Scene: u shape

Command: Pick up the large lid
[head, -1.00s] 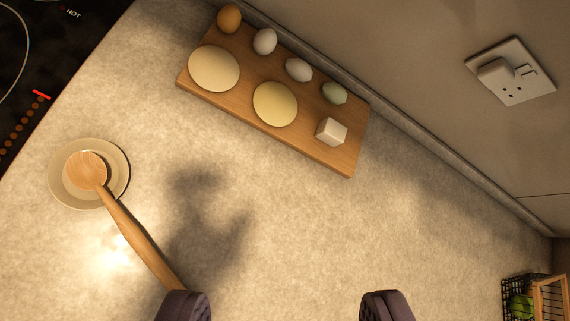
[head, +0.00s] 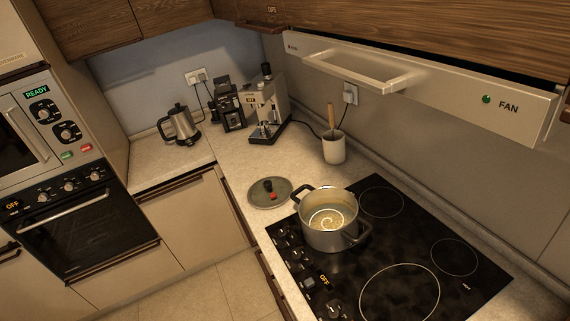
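A round lid (head: 270,191) with a dark knob and a red part on top lies flat on the counter, left of the hob. It is the only lid I see. A grey pot (head: 331,222) with two dark handles stands uncovered on the hob just right of the lid, with liquid inside. My gripper does not show in the current view.
A white utensil pot (head: 333,147) and a coffee machine (head: 268,108) stand behind the lid. A kettle (head: 180,125) is farther left. The extractor hood (head: 420,82) overhangs the hob.

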